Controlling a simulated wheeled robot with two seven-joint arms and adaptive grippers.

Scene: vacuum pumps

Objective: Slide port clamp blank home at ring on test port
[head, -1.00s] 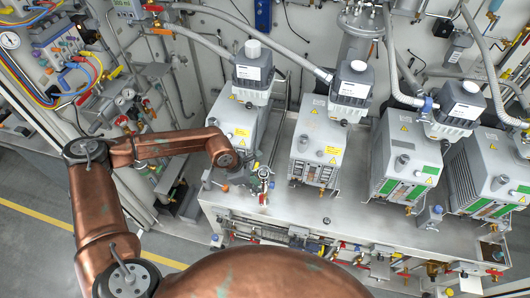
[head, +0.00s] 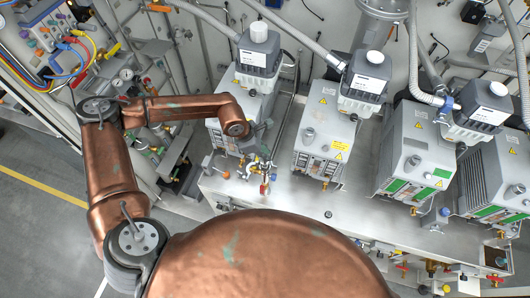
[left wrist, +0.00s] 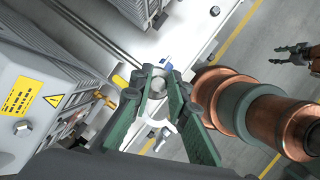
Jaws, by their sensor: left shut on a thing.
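My left gripper (head: 258,163) is over the front of the leftmost pump in the head view, by a small cluster of fittings with a red part (head: 264,188). In the left wrist view its green fingers (left wrist: 158,104) close around a small pale metal piece (left wrist: 157,107), probably the clamp blank. The test port and its ring are too small or hidden behind the fingers to tell apart, so I cannot tell how the piece sits against them. My right gripper (left wrist: 291,54) shows small at the right edge of the wrist view, its fingers apart and empty, over the floor.
Several grey pumps stand in a row on a metal bench (head: 310,200), with hoses rising behind them. The leftmost pump (left wrist: 35,100) is close beside the left gripper in the wrist view. A small valve (head: 226,174) stands at the bench's left corner.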

